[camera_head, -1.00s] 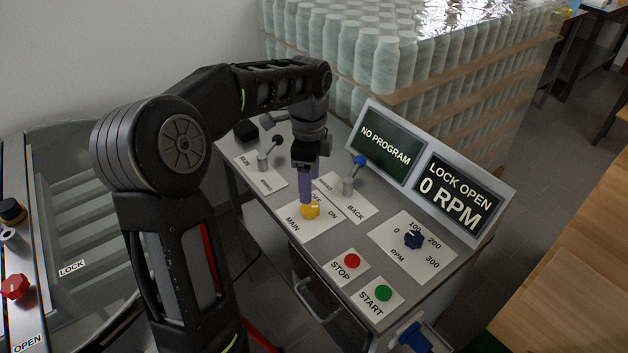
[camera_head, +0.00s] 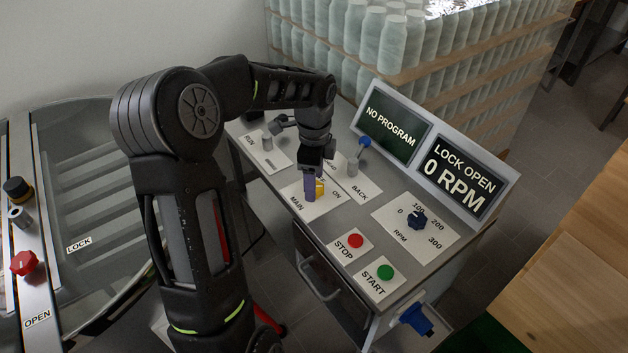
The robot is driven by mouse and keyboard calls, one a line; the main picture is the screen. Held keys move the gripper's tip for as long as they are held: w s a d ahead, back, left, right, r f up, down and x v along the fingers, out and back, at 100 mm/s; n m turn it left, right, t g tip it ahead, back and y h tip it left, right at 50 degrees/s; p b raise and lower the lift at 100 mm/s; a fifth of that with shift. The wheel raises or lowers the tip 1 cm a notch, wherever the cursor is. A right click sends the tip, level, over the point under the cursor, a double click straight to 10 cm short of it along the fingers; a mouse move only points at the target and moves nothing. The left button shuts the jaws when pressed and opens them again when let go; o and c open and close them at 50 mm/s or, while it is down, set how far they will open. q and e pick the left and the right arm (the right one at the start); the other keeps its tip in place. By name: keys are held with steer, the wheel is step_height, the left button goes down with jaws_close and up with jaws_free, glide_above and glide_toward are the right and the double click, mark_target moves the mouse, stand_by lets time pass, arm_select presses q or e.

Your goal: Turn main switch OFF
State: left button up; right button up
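The yellow main switch knob (camera_head: 320,188) sits on the white MAIN plate (camera_head: 312,208) on the grey control desk. The ON label shows to its right; the OFF label is mostly hidden behind my gripper. My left gripper (camera_head: 310,197) points down at the knob, its purple fingers in front of it and covering its left part. I cannot tell whether the fingers grip the knob or only stand beside it. My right gripper is not in view.
Near the switch stand a blue-tipped BACK lever (camera_head: 364,143), a red STOP button (camera_head: 355,241), a green START button (camera_head: 386,272) and a dark blue RPM knob (camera_head: 417,219). Screens (camera_head: 459,185) read NO PROGRAM, LOCK OPEN and 0 RPM. A bottle pallet (camera_head: 400,50) stands behind.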

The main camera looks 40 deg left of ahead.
arm_select(q)
steer(key=shift+f, duration=0.55)
steer(key=shift+c, duration=0.2)
jaws_close()
